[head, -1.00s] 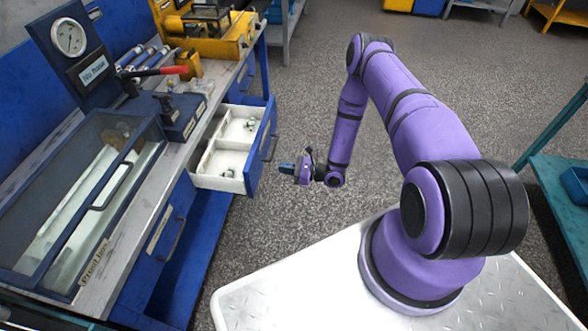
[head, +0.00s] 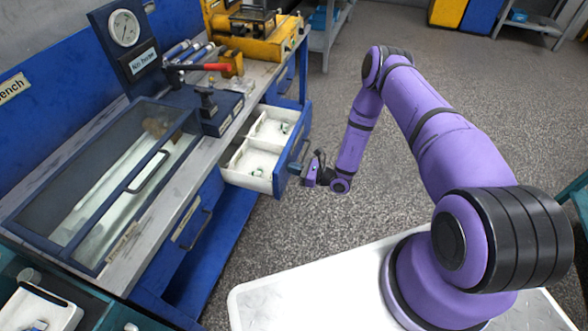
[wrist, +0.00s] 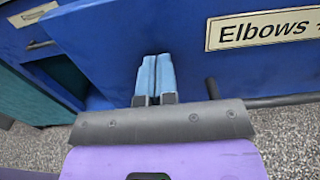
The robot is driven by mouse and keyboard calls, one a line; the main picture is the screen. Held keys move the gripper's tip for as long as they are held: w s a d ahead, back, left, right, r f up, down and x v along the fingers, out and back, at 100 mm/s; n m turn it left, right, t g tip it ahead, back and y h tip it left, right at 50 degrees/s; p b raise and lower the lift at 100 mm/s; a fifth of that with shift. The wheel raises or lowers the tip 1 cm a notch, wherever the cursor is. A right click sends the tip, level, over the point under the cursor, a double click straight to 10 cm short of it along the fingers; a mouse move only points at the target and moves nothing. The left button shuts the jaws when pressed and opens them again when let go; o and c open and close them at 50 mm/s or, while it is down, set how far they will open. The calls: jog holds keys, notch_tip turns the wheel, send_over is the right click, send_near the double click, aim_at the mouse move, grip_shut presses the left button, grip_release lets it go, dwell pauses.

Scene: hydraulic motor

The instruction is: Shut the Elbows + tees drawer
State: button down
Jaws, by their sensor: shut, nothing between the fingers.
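The Elbows + tees drawer (head: 246,181) stands pulled out of the blue bench. Its white inside has compartments holding a few small fittings. Its blue front carries a label (wrist: 262,28) of which "Elbows +" can be read in the wrist view, with a dark bar handle (wrist: 285,100) below it. My gripper (head: 292,168) is at the outer face of the drawer front, near its lower end in the head view. In the wrist view its two blue fingers (wrist: 155,78) are together and empty, pointing at the blue front left of the label. I cannot tell whether they touch it.
Another blue front with a handle (head: 195,228) sits nearer on the bench. On the bench top (head: 160,232) are a lidded glass case (head: 98,182), a gauge panel (head: 125,45) and a yellow machine (head: 248,38). The floor (head: 400,185) right of the drawer is clear.

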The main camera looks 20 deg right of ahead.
send_over(241, 168)
jog(key=shift+w+a+r, duration=0.15)
jog(key=shift+w+a, duration=0.05)
dwell(0.4)
jog(key=shift+a+r, duration=0.1)
